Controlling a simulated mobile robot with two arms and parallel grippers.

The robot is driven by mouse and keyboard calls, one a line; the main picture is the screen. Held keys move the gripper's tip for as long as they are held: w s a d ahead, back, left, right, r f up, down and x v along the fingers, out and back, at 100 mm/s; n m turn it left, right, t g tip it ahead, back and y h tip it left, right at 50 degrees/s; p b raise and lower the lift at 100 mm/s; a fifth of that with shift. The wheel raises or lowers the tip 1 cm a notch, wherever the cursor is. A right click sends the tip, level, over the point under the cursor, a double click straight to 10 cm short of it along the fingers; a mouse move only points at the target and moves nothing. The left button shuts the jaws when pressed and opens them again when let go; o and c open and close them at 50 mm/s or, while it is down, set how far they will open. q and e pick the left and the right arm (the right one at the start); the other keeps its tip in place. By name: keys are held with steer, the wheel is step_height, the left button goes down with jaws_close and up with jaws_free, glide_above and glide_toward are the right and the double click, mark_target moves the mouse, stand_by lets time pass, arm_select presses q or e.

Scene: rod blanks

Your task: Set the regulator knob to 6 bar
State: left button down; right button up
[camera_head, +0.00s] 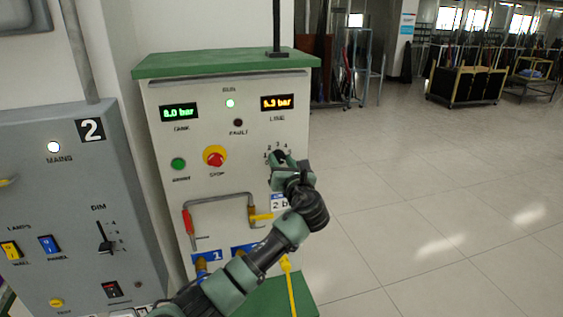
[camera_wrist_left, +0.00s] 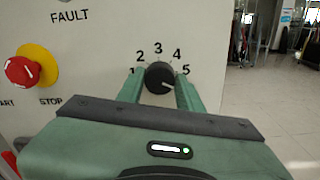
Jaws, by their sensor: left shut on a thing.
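The regulator knob (camera_wrist_left: 159,77) is black and round, on the pale panel of the cabinet, inside an arc of numbers; 1 to 5 show in the left wrist view. Its white mark points right and slightly down, just past the 5. Any number beyond 5 is hidden by my gripper. My left gripper (camera_wrist_left: 160,88) is shut on the knob, one green finger on each side. In the head view, the left gripper (camera_head: 281,160) covers most of the knob. The orange LINE display (camera_head: 277,102) seems to read 5.3 bar. My right gripper is not in view.
A green TANK display (camera_head: 179,112) reads about 8.0 bar. A red stop button (camera_head: 215,156) on a yellow base sits left of the knob. A pipe with a yellow handle (camera_head: 261,217) is below. A grey cabinet (camera_head: 75,190) stands at left; open floor lies right.

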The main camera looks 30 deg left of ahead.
arm_select(q)
steer(key=shift+a+r+m, duration=0.2)
steer(key=shift+r+m, duration=0.3)
steer(key=shift+m, duration=0.1)
steer(key=c, duration=1.1)
jaws_free()
steer(key=shift+f, duration=0.1)
steer(key=shift+o, duration=0.9)
steer(key=shift+f, duration=0.1)
steer(key=shift+w+f, duration=0.1)
steer(key=shift+f, duration=0.1)
